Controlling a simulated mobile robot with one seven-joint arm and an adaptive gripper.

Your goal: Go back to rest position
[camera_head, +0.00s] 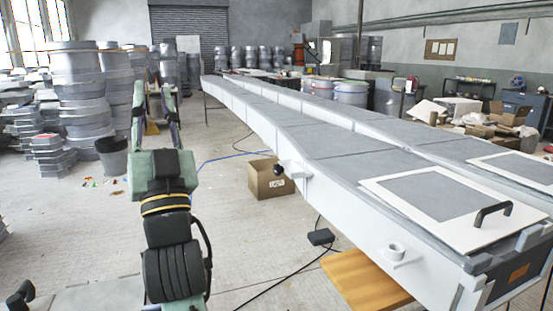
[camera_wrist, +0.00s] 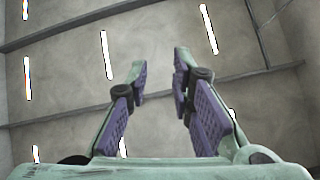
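My gripper (camera_wrist: 160,70) points up at the ceiling in the wrist view. Its two green fingers with purple pads are apart, and nothing is between them. In the head view my arm stands upright at the left of the picture, clear of the long white mould and over open floor.
A long white mould (camera_head: 303,134) with a grey top runs from the right front to the back. A panel with a black handle (camera_head: 493,212) lies on it. A cardboard box (camera_head: 270,179), a wooden board (camera_head: 365,283) and a dark bin (camera_head: 112,156) are on the floor. Stacked grey moulds (camera_head: 82,95) stand left.

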